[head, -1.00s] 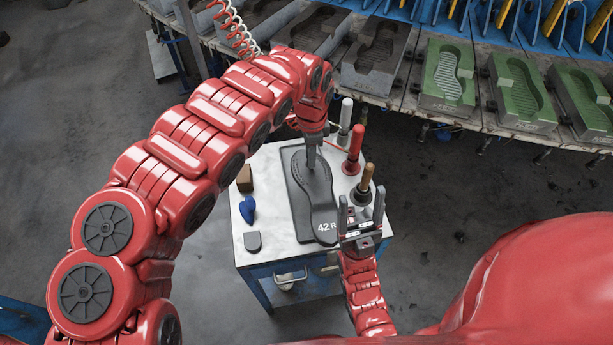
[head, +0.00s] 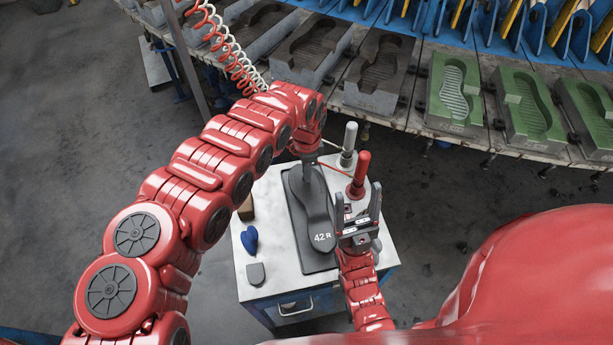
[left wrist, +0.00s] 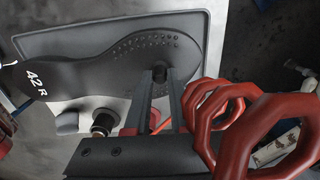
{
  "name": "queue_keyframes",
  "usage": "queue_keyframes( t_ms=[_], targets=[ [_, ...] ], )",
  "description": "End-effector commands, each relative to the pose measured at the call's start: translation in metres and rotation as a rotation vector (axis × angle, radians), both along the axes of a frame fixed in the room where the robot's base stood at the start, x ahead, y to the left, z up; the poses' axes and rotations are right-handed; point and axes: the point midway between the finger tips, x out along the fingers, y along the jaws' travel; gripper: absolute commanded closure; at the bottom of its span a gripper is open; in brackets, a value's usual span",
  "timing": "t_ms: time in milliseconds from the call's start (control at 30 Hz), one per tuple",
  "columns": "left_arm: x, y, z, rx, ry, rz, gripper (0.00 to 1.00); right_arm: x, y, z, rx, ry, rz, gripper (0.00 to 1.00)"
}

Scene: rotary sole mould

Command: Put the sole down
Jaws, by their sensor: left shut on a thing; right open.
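The dark grey sole (head: 318,215), marked "42 R", is over the dark rimmed tray (head: 320,263) on the small white table. My left gripper (head: 308,168) is shut on its far end. In the left wrist view, the sole (left wrist: 95,65) lies across the tray (left wrist: 60,38), with the marked end reaching past the tray's edge in that picture. The left fingers (left wrist: 160,92) meet it near a dark round spot. I cannot tell whether sole and tray touch. My right gripper (head: 358,212) is open and empty, right of the marked end.
The white table top (head: 275,190) holds a brown block (head: 246,208), a blue item (head: 249,239), a grey block (head: 256,273), a red bottle-like item (head: 359,174) and a grey cylinder (head: 348,143). Green moulds (head: 455,95) and grey moulds (head: 378,75) line the bench behind.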

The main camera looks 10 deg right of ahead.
Motion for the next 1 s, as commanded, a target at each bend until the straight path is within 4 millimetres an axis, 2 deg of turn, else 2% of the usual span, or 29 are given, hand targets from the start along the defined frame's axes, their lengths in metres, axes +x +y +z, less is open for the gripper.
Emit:
queue_keyframes(
  t_ms=[300, 700, 733, 800, 900, 1000],
  targets=[
    [-0.002, 0.000, -0.033, 0.000, 0.004, 0.001, 1.00, 0.000, 0.000, 0.007, 0.000, 0.000, 0.000, 0.34],
    [0.000, 0.001, -0.040, 0.001, 0.000, 0.002, 1.00, 0.000, 0.000, 0.002, 0.000, 0.000, 0.000, 0.34],
    [0.000, 0.001, -0.040, 0.001, 0.000, 0.002, 0.76, 0.000, 0.000, 0.002, 0.000, 0.000, 0.000, 0.34],
    [0.000, 0.001, -0.039, 0.001, 0.000, 0.002, 0.64, 0.000, 0.000, 0.003, 0.000, 0.000, 0.000, 0.34],
    [0.000, 0.001, -0.039, 0.001, 0.001, 0.002, 0.48, 0.000, 0.000, 0.004, 0.000, 0.000, 0.000, 0.34],
    [0.000, 0.001, -0.039, 0.001, 0.001, 0.002, 0.48, 0.000, 0.000, 0.004, 0.000, 0.000, 0.000, 0.34]
  ],
)
